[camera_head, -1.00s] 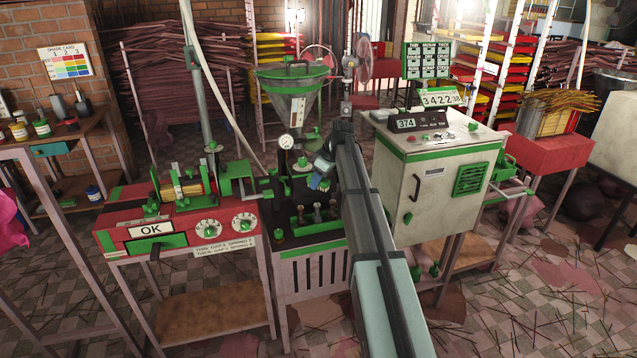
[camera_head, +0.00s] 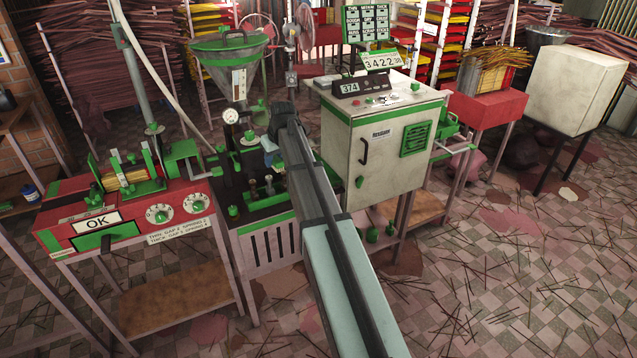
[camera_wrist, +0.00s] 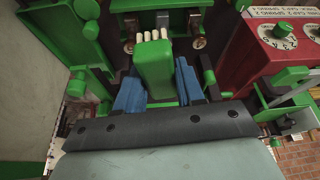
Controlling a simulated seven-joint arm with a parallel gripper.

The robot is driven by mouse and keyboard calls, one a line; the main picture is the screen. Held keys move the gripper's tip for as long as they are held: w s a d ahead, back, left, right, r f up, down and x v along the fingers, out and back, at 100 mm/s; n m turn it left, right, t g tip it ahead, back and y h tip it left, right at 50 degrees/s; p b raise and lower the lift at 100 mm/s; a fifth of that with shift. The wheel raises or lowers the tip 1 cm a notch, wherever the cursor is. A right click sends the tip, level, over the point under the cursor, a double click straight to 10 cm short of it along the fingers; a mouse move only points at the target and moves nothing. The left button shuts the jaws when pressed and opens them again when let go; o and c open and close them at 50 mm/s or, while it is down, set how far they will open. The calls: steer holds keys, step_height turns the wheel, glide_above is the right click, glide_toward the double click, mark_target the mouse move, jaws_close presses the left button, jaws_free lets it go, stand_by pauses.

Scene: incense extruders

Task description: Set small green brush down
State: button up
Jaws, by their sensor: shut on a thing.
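The small green brush (camera_wrist: 153,62) has a green block-like handle and a row of pale bristles at its far end. In the wrist view my gripper (camera_wrist: 160,85) has its blue fingers on both sides of the brush handle. The bristles point away from my wrist, toward green-framed metal parts (camera_wrist: 160,18). I cannot tell whether the brush touches anything below it. In the head view my gripper (camera_head: 270,147) is over the dark-topped machine stand, partly hidden by my arm. The brush cannot be made out there.
A green rack (camera_head: 268,198) with several small metal pieces sits on the stand. The hopper (camera_head: 230,60) and gauge (camera_head: 231,116) rise behind it. The red bench (camera_head: 130,225) with an OK sign is at left, the white cabinet (camera_head: 380,150) at right.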

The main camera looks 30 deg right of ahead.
steer(key=s+a+f+m, duration=0.1)
steer(key=s+a+f, duration=0.1)
steer(key=s+a, duration=0.6)
steer(key=s+a+f+m, duration=0.1)
steer(key=s+a+f, duration=0.25)
steer(key=s, duration=0.75)
steer(key=w+d+m+h, duration=0.1)
steer(key=w+d, duration=0.3)
steer(key=d, duration=0.4)
steer(key=w+d+f+m, duration=0.1)
steer(key=w+d, duration=0.2)
steer(key=d, duration=0.4)
steer(key=w+d+m+h, duration=0.1)
steer(key=w+d, duration=0.3)
steer(key=d, duration=0.4)
steer(key=w+d+n+y, duration=0.1)
steer(key=w+d+n, duration=0.1)
steer(key=w+d, duration=0.35)
steer(key=w+d+n, duration=0.1)
steer(key=w+d, duration=0.1)
steer(key=w, duration=0.6)
steer(key=shift+d+f, duration=0.15)
steer(key=shift+f, duration=4.85)
steer(key=shift+f, duration=0.1)
